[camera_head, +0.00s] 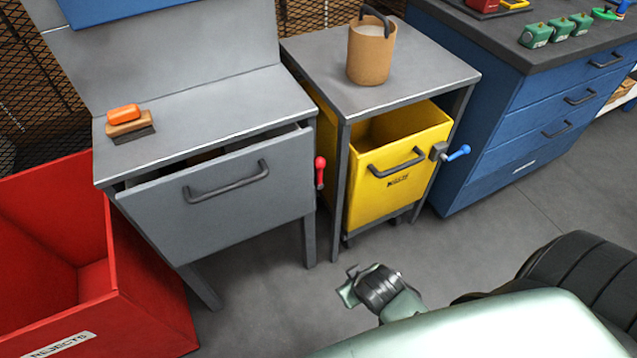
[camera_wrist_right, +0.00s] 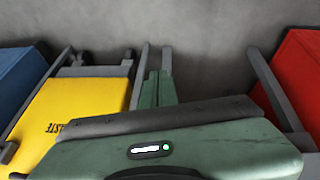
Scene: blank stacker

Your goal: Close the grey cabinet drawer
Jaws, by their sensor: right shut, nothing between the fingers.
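The grey cabinet (camera_head: 185,105) stands at the left of the head view. Its grey drawer (camera_head: 225,207) is partly open, with a dark gap between the drawer front and the worktop. The drawer has a dark bar handle (camera_head: 227,182) near its top edge. My right gripper (camera_head: 348,286) is low over the floor, right of the drawer front and apart from it. Its green fingers are shut and empty in the right wrist view (camera_wrist_right: 157,88). The drawer cannot be made out in that view. My left gripper is not in view.
A red rejects bin (camera_head: 145,290) stands left of the drawer. A yellow waste bin (camera_head: 400,185) sits under a grey stand (camera_head: 425,78) to the right. A red-handled lever (camera_head: 320,172) is between them. Blue drawers (camera_head: 545,120) stand further right. The floor in front is clear.

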